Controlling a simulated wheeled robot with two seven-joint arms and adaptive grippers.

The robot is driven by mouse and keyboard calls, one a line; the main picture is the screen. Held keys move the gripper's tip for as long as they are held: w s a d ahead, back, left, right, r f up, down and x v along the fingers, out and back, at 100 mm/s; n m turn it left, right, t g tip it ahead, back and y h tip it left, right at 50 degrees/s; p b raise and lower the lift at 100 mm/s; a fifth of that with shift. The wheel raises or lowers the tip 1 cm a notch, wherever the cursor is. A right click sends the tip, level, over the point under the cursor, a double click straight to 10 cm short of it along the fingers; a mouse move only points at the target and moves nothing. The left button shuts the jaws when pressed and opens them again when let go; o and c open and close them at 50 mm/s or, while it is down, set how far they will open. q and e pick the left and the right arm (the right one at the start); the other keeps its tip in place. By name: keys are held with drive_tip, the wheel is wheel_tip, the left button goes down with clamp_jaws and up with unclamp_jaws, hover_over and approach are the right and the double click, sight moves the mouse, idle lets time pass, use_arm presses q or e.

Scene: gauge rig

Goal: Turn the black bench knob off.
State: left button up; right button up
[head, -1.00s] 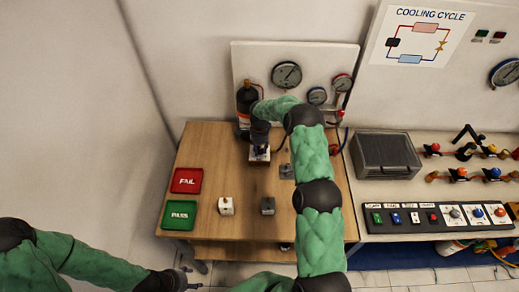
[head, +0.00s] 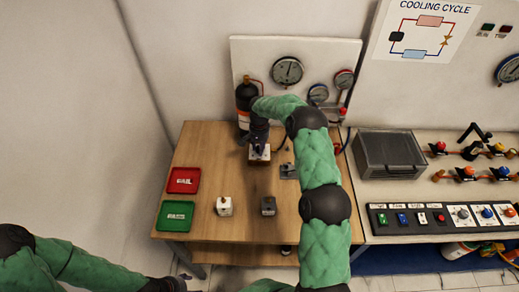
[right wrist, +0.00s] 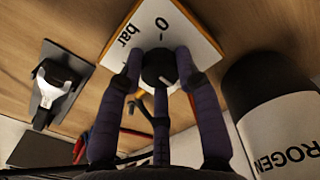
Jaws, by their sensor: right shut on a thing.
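The black bench knob (right wrist: 158,70) sits on a white plate (right wrist: 182,22) marked "0" and "bar" in the right wrist view. My right gripper (right wrist: 160,75) is shut on the knob, with fingers on both sides of it. A pale pointer mark shows on the knob. In the head view my right gripper (head: 259,143) comes down over the white plate (head: 260,157) at the back of the wooden bench, and hides the knob. My left gripper (head: 183,280) is low at the bottom edge, away from the bench; its fingers are too small to read.
A nitrogen cylinder (head: 245,98) stands close to the left of my right gripper. Red FAIL (head: 196,172) and green PASS (head: 190,225) trays lie at the bench's left. White (head: 224,208) and grey (head: 268,207) blocks stand at the front. A gauge panel (head: 258,55) rises behind.

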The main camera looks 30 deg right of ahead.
drive_tip(key=n, duration=0.3)
drive_tip(key=shift+w+d+r+n+b, duration=0.1)
drive_tip(key=shift+n+b, duration=0.2)
drive_tip(key=shift+b, duration=0.05)
drive_tip(key=n, duration=0.3)
drive_tip(key=shift+n, duration=0.3)
drive_tip(key=n, duration=0.6)
drive_tip(key=shift+w+r+b, duration=0.1)
drive_tip(key=shift+b, duration=0.25)
drive_tip(key=n, duration=0.6)
drive_tip(key=shift+n, duration=0.4)
drive_tip(key=n, duration=0.6)
drive_tip(key=shift+n, duration=0.4)
drive_tip(key=o, duration=1.1)
drive_tip(key=shift+a, duration=0.25)
drive_tip(key=shift+o, duration=0.2)
drive_tip(key=shift+d, duration=0.1)
